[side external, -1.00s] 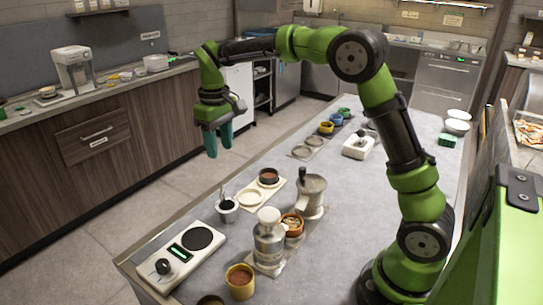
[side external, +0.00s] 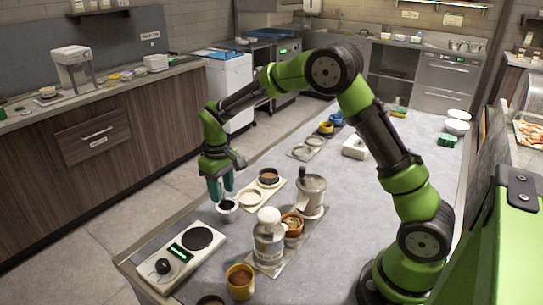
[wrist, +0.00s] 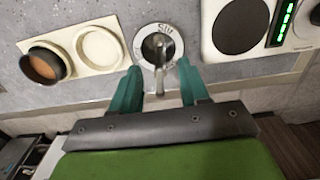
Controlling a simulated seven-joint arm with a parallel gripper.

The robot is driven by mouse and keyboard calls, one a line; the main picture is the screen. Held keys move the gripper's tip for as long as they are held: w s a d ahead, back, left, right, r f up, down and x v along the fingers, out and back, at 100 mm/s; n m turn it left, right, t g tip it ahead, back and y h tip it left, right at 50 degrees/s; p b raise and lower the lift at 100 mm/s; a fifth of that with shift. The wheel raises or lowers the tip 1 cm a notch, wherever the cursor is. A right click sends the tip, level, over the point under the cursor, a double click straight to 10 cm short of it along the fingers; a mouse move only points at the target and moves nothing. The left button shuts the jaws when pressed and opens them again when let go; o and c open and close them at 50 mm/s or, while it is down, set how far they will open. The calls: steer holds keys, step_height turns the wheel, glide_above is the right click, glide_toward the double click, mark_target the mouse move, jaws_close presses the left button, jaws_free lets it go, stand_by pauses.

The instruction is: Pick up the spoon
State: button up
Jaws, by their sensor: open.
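The spoon (wrist: 159,88) stands in a small white cup (wrist: 146,48) with dark contents, its grey handle leaning toward my wrist camera. The cup also shows in the side view (side external: 228,209), near the left edge of the counter; the spoon there is hidden or too small to make out. My gripper (wrist: 159,68) is open, with one teal finger on each side of the handle. I cannot tell whether either finger touches it. In the side view my gripper (side external: 221,190) points down just above the cup.
A cream two-well tray (side external: 249,196) with a brown-filled dark dish (side external: 269,177) sits close beside the cup. On the other side is a white scale with a black plate (side external: 197,238). A metal grinder-like device (side external: 312,188) stands to the right.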

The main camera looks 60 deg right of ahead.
jaws_close()
stand_by(0.3)
step_height(320, 180, up, 10)
steer(key=shift+r, duration=0.1)
steer(key=c, duration=0.6)
jaws_free()
steer(key=shift+c, duration=0.2)
jaws_close()
